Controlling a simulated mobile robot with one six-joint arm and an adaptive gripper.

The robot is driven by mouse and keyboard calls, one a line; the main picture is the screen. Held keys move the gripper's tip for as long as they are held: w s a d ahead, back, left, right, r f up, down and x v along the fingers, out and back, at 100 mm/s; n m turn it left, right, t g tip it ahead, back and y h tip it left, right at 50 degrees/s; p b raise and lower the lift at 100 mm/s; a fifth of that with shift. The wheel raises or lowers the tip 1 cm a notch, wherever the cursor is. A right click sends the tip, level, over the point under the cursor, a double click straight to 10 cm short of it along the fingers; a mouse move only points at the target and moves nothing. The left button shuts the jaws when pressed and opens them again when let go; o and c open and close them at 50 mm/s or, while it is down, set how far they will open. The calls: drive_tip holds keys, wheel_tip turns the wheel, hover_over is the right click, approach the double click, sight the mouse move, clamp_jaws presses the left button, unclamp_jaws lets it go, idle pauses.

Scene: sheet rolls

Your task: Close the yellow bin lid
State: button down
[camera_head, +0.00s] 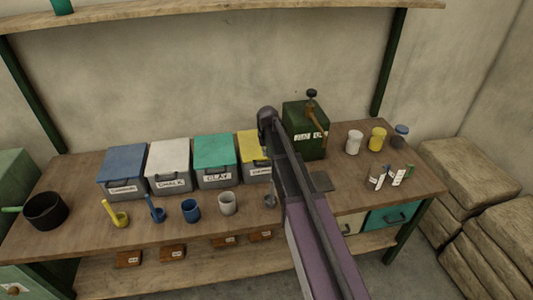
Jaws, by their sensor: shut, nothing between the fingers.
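The yellow bin lid (250,143) is on the grey bin (256,173) at the right end of a row of lidded bins on the workbench. It appears to lie about flat over the bin, level with the lids beside it. Its right part is hidden behind my arm, so I cannot tell whether it is fully down. My gripper (262,162) shows small and dark at the front edge of the yellow lid. It looks shut and holds nothing. I cannot tell whether it touches the lid.
Blue (124,157), white (168,152) and green (214,149) lidded bins stand to the left. A dark green canister (305,130) stands to the right behind my arm. Cups and scoops line the front, with a black pan (45,210) at left. Jars (377,139) stand at right.

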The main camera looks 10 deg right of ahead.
sight(266, 165)
drive_tip(key=shift+w+f+b, duration=0.25)
drive_tip(key=shift+f+b, duration=0.95)
drive_tip(key=shift+f, duration=0.15)
drive_tip(key=shift+w+f+b, duration=0.2)
drive_tip(key=shift+f+b, duration=0.95)
drive_tip(key=shift+f, duration=0.15)
